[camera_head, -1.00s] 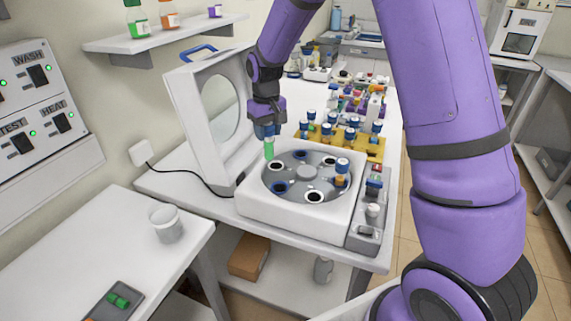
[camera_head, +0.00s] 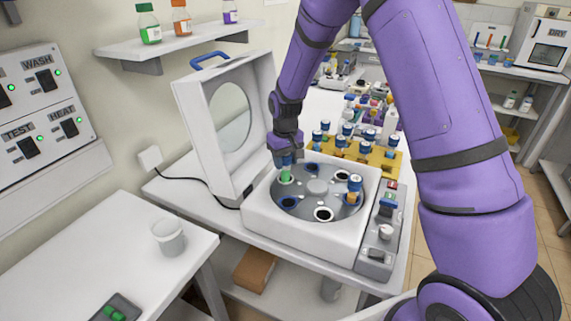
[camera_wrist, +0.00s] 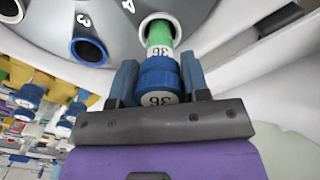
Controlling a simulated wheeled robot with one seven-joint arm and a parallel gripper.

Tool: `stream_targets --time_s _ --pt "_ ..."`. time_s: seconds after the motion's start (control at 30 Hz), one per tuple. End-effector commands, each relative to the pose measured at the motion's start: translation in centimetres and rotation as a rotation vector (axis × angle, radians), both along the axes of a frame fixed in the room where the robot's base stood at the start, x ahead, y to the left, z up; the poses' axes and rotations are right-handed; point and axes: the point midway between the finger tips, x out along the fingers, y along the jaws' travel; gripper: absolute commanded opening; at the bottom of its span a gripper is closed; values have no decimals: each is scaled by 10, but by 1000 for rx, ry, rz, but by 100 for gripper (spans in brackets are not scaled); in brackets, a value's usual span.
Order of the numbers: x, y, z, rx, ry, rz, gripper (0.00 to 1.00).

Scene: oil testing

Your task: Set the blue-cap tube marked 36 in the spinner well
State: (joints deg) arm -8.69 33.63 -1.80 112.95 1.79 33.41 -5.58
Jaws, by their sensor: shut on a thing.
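The blue-cap tube marked 36, with a green body, is in my gripper (camera_head: 285,160) and also shows in the wrist view (camera_wrist: 160,38). In the wrist view my gripper (camera_wrist: 158,78) is shut around its blue cap. The tube's far end is inside the white-rimmed well beside the number 4 (camera_wrist: 128,5); how deep it sits is hidden. The spinner (camera_head: 310,232) is a white box with a grey rotor (camera_head: 317,187) and its lid (camera_head: 198,125) raised. Another blue-cap tube with an orange body (camera_head: 353,193) stands in a right-hand well.
A yellow rack (camera_head: 390,168) of blue-cap tubes stands behind the spinner. A control panel (camera_head: 376,252) is at its right. A white cup (camera_head: 168,238) stands on the left table.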

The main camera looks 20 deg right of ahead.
Motion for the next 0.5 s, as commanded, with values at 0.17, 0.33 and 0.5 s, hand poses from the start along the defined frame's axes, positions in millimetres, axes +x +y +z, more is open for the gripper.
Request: stream_targets --time_s 0.17,0.33,0.5 --pt "0 0 -15 0 0 0 18" --pt "0 0 -15 0 0 0 18" --pt "0 0 -18 0 1 -1 47"
